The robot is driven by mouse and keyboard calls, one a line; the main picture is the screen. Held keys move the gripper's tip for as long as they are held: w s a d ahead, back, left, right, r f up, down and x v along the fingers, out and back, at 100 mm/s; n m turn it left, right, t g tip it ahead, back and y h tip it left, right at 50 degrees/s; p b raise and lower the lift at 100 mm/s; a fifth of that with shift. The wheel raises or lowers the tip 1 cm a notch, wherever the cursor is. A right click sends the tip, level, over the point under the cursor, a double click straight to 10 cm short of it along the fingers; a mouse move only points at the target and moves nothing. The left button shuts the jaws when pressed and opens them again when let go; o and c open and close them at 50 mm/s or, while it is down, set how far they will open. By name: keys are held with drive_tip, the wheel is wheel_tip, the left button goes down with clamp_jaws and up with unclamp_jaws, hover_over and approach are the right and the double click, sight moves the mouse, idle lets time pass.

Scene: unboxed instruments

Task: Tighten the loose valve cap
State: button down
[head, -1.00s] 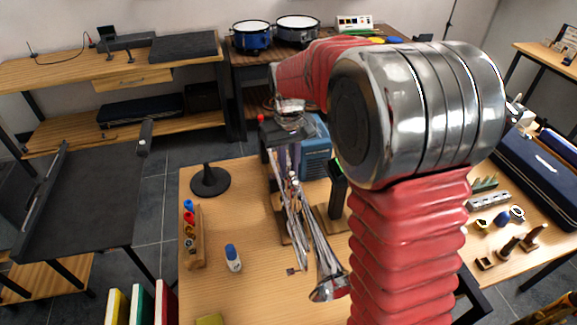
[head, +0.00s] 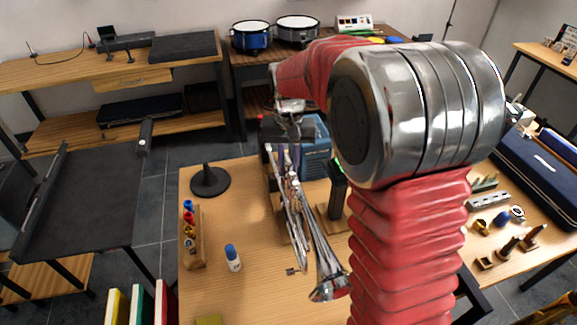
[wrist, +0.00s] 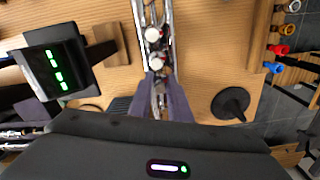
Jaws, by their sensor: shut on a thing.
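A silver trumpet (head: 318,255) lies in a stand on the wooden bench, its bell toward the front. In the wrist view its valve section (wrist: 152,15) runs down from the top, with two pale round valve tops (wrist: 153,35) showing above my fingers. My gripper (wrist: 161,80) has its two purple fingers closed around the valve cap at the near end of this row. The cap is mostly hidden between the fingers, so its seating cannot be seen. In the head view my gripper (head: 279,152) is at the trumpet's far end.
A black box with green lights (wrist: 57,68) stands beside the trumpet. A black round-based stand (head: 210,181), a wooden rack of coloured bottles (head: 193,236) and a blue-capped bottle (head: 233,258) are to the left. A blue case (head: 314,150) stands behind.

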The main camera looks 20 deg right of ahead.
drive_tip(key=c, duration=1.6)
unclamp_jaws()
drive_tip(key=shift+c, duration=0.2)
drive_tip(key=shift+r, duration=0.1)
wheel_tip(320, 180, up, 14)
drive_tip(key=shift+f, duration=0.25)
drive_tip(key=s+f+n+t, duration=0.3)
drive_tip(key=s+t, duration=0.2)
drive_tip(key=s, duration=2)
drive_tip(key=shift+f+t, duration=0.15)
drive_tip(key=shift+t, duration=0.15)
